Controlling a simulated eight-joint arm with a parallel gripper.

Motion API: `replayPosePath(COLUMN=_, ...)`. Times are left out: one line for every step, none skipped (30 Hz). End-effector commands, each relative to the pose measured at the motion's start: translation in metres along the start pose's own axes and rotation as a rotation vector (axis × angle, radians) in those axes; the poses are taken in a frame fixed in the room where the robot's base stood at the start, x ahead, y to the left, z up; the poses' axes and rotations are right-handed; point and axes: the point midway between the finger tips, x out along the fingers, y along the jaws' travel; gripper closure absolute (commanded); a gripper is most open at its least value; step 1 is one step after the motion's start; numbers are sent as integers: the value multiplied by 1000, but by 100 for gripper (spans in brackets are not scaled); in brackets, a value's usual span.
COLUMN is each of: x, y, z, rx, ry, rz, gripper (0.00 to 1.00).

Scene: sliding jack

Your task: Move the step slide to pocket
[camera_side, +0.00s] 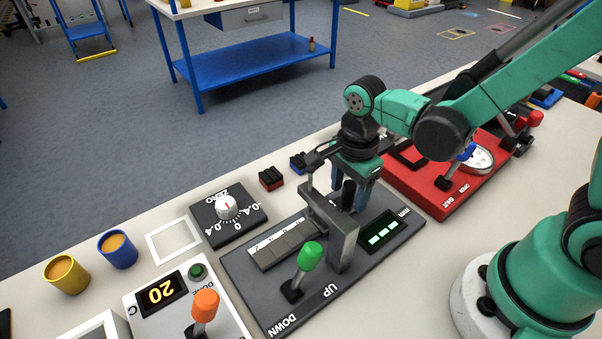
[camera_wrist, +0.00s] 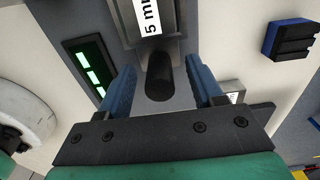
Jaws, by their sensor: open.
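The grey stepped strip, apparently the step slide (camera_side: 290,244), lies on a dark panel (camera_side: 245,275) and runs toward a grey gantry (camera_side: 343,243). In the wrist view a grey block labelled "5 mm" (camera_wrist: 150,20) shows at the top, with a black upright knob (camera_wrist: 160,78) in front of it. My gripper (camera_side: 355,190) is over the far side of the panel, behind the gantry. In the wrist view my gripper (camera_wrist: 162,88) is open, its blue fingers on either side of the knob with gaps. I cannot make out which part is the pocket.
A green-handled lever (camera_side: 308,257) marked UP and DOWN stands in front of the gantry. A lit green display (camera_side: 381,235) is right of it. A dial box (camera_side: 228,212) is left, and a red panel (camera_side: 428,190) is close on the right.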

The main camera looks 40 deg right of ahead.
Motion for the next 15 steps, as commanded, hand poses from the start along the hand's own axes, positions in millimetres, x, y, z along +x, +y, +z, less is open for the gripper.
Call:
replayPosePath(x=2, y=0, z=0, rx=0, ry=0, rz=0, gripper=40)
replayPosePath(x=2, y=0, z=0, rx=0, ry=0, rz=0, gripper=40)
replayPosePath(x=3, y=0, z=0, rx=0, ry=0, rz=0, gripper=40)
replayPosePath(x=3, y=0, z=0, rx=0, ry=0, rz=0, gripper=40)
replayPosePath(x=3, y=0, z=0, rx=-1, ry=0, rz=0, gripper=40)
replayPosePath(x=3, y=0, z=0, rx=-1, ry=0, rz=0, gripper=40)
replayPosePath(x=3, y=0, z=0, rx=-1, ry=0, rz=0, gripper=40)
replayPosePath(x=3, y=0, z=0, rx=-1, ry=0, rz=0, gripper=40)
replayPosePath(x=3, y=0, z=0, rx=-1, ry=0, rz=0, gripper=40)
replayPosePath(x=3, y=0, z=0, rx=-1, ry=0, rz=0, gripper=43)
replayPosePath(x=3, y=0, z=0, rx=-1, ry=0, rz=0, gripper=52)
replayPosePath(x=3, y=0, z=0, rx=-1, ry=0, rz=0, gripper=63)
replayPosePath(x=3, y=0, z=0, rx=-1, ry=0, rz=0, gripper=72)
replayPosePath(x=3, y=0, z=0, rx=-1, ry=0, rz=0, gripper=80)
replayPosePath(x=3, y=0, z=0, rx=-1, ry=0, rz=0, gripper=91)
